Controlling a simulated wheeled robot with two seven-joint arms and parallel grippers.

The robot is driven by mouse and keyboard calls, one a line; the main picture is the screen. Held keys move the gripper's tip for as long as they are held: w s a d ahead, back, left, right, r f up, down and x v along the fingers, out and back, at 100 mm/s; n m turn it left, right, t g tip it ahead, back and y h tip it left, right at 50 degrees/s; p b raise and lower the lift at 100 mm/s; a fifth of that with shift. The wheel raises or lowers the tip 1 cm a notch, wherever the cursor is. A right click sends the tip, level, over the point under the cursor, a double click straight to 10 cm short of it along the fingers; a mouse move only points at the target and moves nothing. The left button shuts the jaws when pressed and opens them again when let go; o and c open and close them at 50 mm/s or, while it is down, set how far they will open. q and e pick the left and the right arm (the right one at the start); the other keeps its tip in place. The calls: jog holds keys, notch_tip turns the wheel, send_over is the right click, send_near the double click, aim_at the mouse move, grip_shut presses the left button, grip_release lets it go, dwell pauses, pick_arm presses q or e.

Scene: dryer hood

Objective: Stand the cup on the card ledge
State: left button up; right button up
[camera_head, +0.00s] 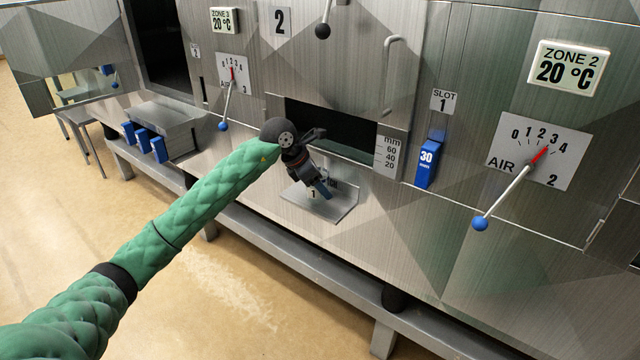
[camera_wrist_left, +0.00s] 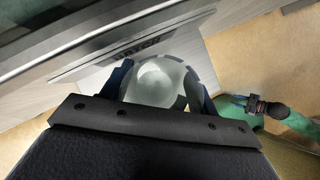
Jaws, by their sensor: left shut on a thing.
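My left gripper (camera_head: 322,190) is shut on the cup (camera_wrist_left: 155,80), a pale, translucent round thing between its two blue fingers in the left wrist view. In the head view the gripper hides most of the cup. The card ledge (camera_head: 343,207) is a small metal shelf on the machine front, below the dark opening. The gripper is over the ledge, pointing down. A card marked 1 shows there, partly covered. I cannot tell whether the cup touches the ledge. A small dark arm end (camera_wrist_left: 258,105), probably my right gripper, shows at the right of the wrist view.
The dark opening (camera_head: 345,132) and a mm scale (camera_head: 390,155) are just above the ledge. A blue block (camera_head: 429,165) sits under SLOT 1. Levers with blue knobs stick out on both sides (camera_head: 480,223). A long metal rail (camera_head: 290,248) runs below.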

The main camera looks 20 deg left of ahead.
pick_arm(q)
jog(key=shift+f, duration=0.1)
jog(key=o, duration=1)
jog(key=shift+c, duration=0.2)
pick_arm(e)
jog(key=shift+s+f, duration=0.1)
jog(key=shift+f, duration=0.45)
jog(key=shift+r, duration=0.1)
